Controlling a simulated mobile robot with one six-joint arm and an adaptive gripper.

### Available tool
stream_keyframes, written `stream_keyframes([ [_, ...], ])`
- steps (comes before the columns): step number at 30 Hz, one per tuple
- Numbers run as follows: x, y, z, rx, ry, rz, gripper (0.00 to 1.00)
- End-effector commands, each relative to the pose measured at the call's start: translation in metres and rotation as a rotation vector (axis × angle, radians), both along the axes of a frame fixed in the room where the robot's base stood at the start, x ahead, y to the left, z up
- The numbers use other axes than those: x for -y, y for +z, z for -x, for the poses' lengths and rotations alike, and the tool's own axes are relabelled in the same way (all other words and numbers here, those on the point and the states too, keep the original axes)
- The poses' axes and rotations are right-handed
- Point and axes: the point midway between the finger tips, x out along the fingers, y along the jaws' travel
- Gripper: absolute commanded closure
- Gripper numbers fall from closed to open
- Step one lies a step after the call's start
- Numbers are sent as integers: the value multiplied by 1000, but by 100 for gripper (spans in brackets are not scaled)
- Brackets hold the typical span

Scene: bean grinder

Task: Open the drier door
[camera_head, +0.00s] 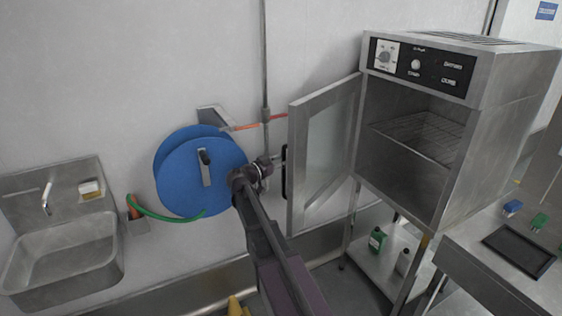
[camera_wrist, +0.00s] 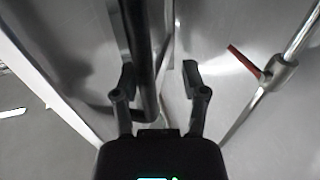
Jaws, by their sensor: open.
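The drier (camera_head: 450,130) is a steel cabinet with a black control panel, standing at the right in the head view. Its door (camera_head: 325,150), with a glass pane, stands wide open, swung out to the left, so the wire shelf inside shows. The black door handle (camera_head: 285,172) is on the door's outer side near its free edge. My gripper (camera_head: 270,162) is beside the handle. In the wrist view my gripper (camera_wrist: 158,78) is open, and the black handle bar (camera_wrist: 145,60) passes between its fingers, closer to the left one. I cannot tell whether they touch.
A blue hose reel (camera_head: 190,175) is on the wall just left of my gripper, with a vertical pipe (camera_head: 264,60) beside it. A steel sink (camera_head: 65,255) is far left. A bench with a dark tray (camera_head: 518,250) is at right. Bottles (camera_head: 377,240) stand below the drier.

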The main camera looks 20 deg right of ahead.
Motion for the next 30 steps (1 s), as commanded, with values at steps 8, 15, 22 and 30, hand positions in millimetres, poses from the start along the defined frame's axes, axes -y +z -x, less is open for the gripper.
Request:
stream_keyframes([
  [8, 0, 0, 0, 0, 0, 0, 88],
  [15, 0, 0, 0, 0, -1, 0, 100],
  [22, -6, 0, -24, 0, -1, 0, 100],
  [30, -18, 0, -55, 0, -1, 0, 100],
])
